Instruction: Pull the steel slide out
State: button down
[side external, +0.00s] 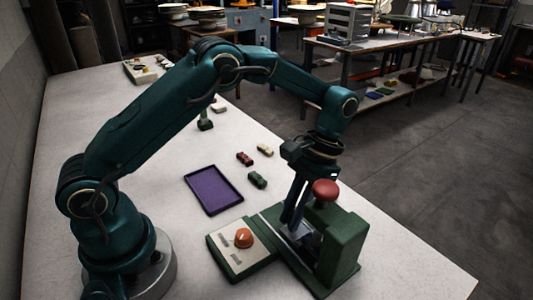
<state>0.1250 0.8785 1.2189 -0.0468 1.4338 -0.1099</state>
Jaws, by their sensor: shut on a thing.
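The green hat press (343,243) stands near the front right of the table, with a red knob (326,190) on top. The steel slide (301,232) shows as a small grey piece low at the open front of the press. My gripper (290,222) points down at the press front, its fingers shut at the slide. The fingers cover part of the slide, so how far it sits in the press is hard to tell. A control box (222,260) with an orange button (243,238) adjoins the press on the left.
A purple tray (213,209) lies left of the press. Small red (244,159), green (257,180) and cream (265,150) pieces lie behind it. A dark green stand (205,124) and a pale tray (146,70) are farther back. The table's right edge is close to the press.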

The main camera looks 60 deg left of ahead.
jog(key=shift+a, duration=0.15)
jog(key=a, duration=0.8)
jog(key=shift+w, duration=0.1)
jog(key=c, duration=1.1)
grip_release()
jog(key=shift+v, duration=1.95)
jog(key=shift+w+r, duration=0.15)
jog(key=shift+r, duration=0.45)
